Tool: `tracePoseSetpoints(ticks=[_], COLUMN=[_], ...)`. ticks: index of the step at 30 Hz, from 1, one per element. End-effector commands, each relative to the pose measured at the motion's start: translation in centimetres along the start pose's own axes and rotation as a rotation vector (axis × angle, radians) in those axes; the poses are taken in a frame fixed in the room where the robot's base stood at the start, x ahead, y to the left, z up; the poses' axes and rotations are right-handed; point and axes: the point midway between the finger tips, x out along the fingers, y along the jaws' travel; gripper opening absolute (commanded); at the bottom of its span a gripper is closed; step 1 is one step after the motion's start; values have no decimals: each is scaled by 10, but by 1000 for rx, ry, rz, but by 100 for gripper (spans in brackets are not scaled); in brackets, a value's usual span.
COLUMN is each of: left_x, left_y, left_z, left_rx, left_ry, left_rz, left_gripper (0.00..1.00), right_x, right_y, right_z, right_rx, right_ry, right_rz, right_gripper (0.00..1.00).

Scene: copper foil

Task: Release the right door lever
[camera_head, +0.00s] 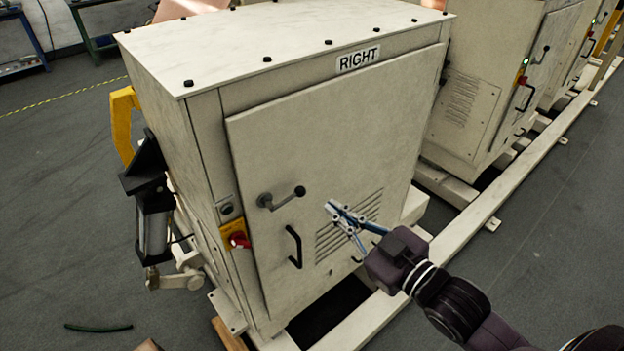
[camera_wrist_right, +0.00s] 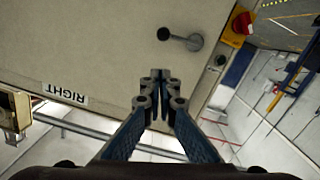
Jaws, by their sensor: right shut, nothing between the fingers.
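The door lever (camera_head: 282,198) is a grey handle with a dark ball end on the cabinet door marked RIGHT (camera_head: 357,60). It points to the right and slightly up from its pivot. It also shows in the right wrist view (camera_wrist_right: 183,40), beyond my fingertips. My right gripper (camera_head: 329,206) is in front of the door, to the right of the lever and apart from it in the picture. Its blue fingers are shut and empty; they also show closed in the right wrist view (camera_wrist_right: 161,75). My left gripper is not in view.
A red and yellow rotary switch (camera_head: 236,236) sits left of the door. A black pull handle (camera_head: 295,246) is below the lever, and vent slots (camera_head: 347,228) are behind my right gripper. Another cabinet (camera_head: 474,90) stands to the right. Grey floor lies open at left.

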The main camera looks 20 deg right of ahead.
Motion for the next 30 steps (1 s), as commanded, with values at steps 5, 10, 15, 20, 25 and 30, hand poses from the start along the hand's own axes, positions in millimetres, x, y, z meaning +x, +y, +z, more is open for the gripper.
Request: tracePoseSetpoints(ticks=[5, 10, 15, 20, 25, 30], left_x=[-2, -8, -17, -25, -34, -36], left_y=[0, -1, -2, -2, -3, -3], left_z=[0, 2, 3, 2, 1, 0], left_rx=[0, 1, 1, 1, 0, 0], left_ry=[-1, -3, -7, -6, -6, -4], left_rz=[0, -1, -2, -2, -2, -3], left_gripper=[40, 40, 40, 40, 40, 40], right_x=[0, 18, 44, 72, 101, 104], right_y=[-3, -2, -1, -2, -3, -4], right_z=[-18, -19, -20, -21, -18, 8], right_rx=[-7, -7, -5, -6, -6, -7], right_ry=[28, 29, 29, 28, 24, 22], right_rz=[-9, -7, -6, -7, -9, -9], right_gripper=[0, 0, 0, 0, 0, 0])
